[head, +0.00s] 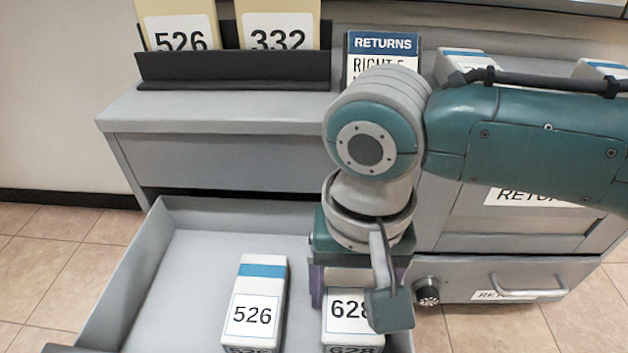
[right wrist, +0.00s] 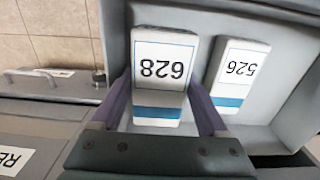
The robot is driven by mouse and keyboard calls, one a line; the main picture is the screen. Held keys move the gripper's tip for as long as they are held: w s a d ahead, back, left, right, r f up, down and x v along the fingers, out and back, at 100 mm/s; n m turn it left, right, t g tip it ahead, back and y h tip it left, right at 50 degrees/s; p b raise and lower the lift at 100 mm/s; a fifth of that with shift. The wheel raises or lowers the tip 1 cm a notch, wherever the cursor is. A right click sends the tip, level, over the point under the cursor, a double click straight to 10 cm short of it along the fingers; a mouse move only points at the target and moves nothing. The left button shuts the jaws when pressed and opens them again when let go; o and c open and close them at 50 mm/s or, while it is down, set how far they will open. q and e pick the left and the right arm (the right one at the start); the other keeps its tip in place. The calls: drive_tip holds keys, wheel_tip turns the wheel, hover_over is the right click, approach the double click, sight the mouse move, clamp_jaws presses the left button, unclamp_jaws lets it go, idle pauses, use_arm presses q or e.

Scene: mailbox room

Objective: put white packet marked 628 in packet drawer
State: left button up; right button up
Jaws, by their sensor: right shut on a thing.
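The white packet marked 628 (head: 345,316) is at the right side of the open drawer (head: 150,277). It also shows in the right wrist view (right wrist: 163,68), with a blue band near the gripper. My right gripper (head: 352,290) is shut on this packet, its purple fingers on either side of it in the right wrist view (right wrist: 160,100). The packet is within the drawer's walls; I cannot tell whether it touches the floor. Part of it is hidden behind my right arm in the head view. My left gripper is not in view.
A white packet marked 526 (head: 253,305) lies in the drawer, left of the 628 packet with a gap between. A black rack (head: 235,69) holds cards 526 and 332 on the counter. A RETURNS sign (head: 383,44) stands behind my arm. A closed drawer with a handle (head: 527,291) is at right.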

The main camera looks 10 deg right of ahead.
drive_tip(key=o, duration=1.4)
